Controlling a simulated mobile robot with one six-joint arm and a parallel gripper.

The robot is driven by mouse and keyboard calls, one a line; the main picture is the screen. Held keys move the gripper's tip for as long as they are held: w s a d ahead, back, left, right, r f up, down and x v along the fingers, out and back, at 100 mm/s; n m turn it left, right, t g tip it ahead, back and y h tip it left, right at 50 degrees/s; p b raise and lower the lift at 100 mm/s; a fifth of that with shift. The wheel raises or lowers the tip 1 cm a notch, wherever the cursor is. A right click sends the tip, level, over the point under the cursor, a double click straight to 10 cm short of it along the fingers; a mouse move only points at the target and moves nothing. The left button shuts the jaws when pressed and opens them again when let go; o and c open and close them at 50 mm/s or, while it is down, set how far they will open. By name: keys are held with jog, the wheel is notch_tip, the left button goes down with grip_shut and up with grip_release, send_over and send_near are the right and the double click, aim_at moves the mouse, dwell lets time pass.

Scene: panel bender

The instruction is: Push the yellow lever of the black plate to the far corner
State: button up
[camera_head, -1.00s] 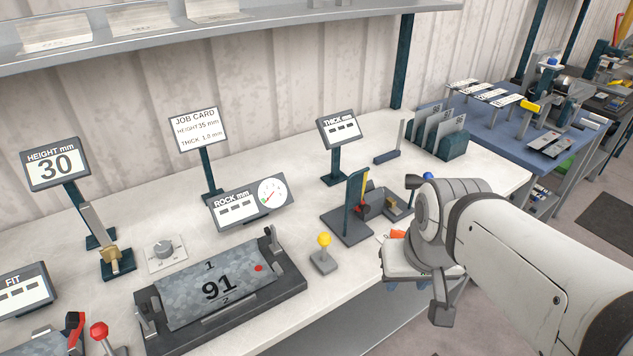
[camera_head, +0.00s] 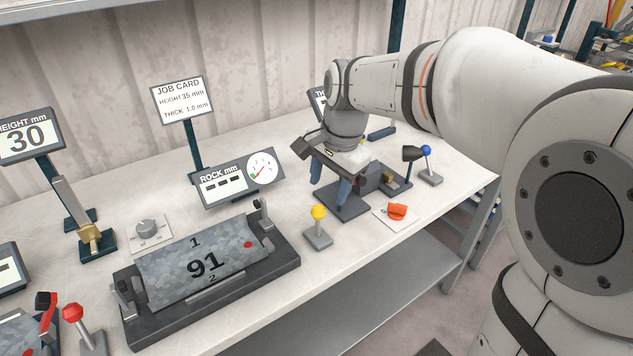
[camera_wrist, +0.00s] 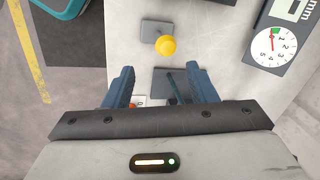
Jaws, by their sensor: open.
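The yellow lever (camera_head: 318,213), a yellow ball knob on a grey base, stands on the white bench right of the black plate (camera_head: 284,261). My gripper (camera_head: 331,178) is open and empty, pointing down above the thickness gauge stand (camera_head: 343,209), behind and a little right of the lever. In the wrist view the yellow knob (camera_wrist: 167,45) lies beyond my open fingertips (camera_wrist: 162,85), apart from them. My gripper partly hides the gauge stand.
An orange knob (camera_head: 396,211) and a blue-knobbed lever (camera_head: 426,152) stand to the right. The rock display (camera_head: 237,180) and the grey dial (camera_head: 146,228) are behind the black plate. A red-knobbed lever (camera_head: 72,313) is at front left.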

aim_at(319, 207)
jog(key=shift+w+a+f, duration=0.4)
jog(key=shift+a+f, duration=0.1)
jog(key=shift+f, duration=0.15)
jog(key=f, duration=0.4)
jog(key=w+f, duration=0.1)
jog(key=f, duration=0.1)
jog(key=shift+a+f, duration=0.3)
jog(key=shift+a, duration=0.1)
jog(key=shift+c, duration=0.4)
grip_shut()
